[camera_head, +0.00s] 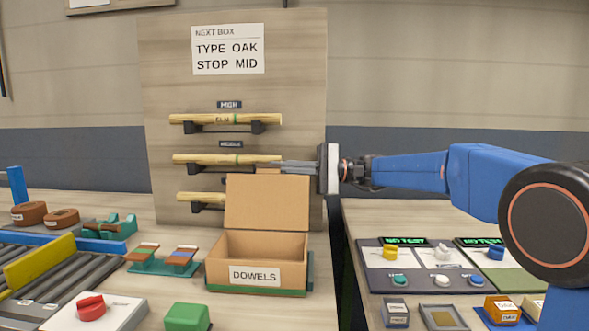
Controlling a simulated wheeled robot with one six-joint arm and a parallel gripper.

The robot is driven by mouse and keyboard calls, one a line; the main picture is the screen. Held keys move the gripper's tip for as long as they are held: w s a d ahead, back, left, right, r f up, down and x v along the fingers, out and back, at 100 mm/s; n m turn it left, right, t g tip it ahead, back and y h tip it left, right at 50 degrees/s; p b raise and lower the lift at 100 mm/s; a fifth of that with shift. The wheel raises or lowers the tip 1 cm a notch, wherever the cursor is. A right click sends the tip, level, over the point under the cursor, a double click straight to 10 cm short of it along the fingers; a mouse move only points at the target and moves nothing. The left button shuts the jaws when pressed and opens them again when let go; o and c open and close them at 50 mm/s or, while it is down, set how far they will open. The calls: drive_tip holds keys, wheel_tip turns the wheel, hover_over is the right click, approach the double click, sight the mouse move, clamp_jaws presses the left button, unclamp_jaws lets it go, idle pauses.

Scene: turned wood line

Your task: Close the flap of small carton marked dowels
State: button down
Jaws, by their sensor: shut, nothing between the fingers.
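A small open carton (258,252) with a white DOWELS label stands on the wooden bench near the middle of the picture. Its flap (266,202) stands upright at the back edge, and the inside looks empty. My gripper (284,165) is shut and empty. Its fingers point left, by the top edge of the flap, in front of or over the middle dowel's right end. I cannot tell whether the fingers touch the flap.
A wooden board behind holds several dowels (222,121) on dark brackets and a sign (228,50). Left of the carton are a teal rack (150,268), a green block (187,317) and a roller conveyor (45,275). A second table with trays (370,270) is at right.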

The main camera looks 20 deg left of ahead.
drive_tip(key=shift+s+a, duration=0.15)
drive_tip(key=shift+a, duration=0.2)
drive_tip(key=shift+r, duration=0.1)
drive_tip(key=s+d+r+n+t+h, duration=0.1)
drive_tip(key=s+d+n+h, duration=0.15)
drive_tip(key=s+n, duration=0.95)
drive_tip(key=s+d+f+n+t, duration=0.3)
drive_tip(key=s+f+n, duration=0.3)
drive_tip(key=s+f, duration=0.5)
drive_tip(key=shift+f+n+t, duration=0.3)
drive_tip(key=shift+f+n, duration=0.1)
drive_tip(key=shift+f, duration=0.35)
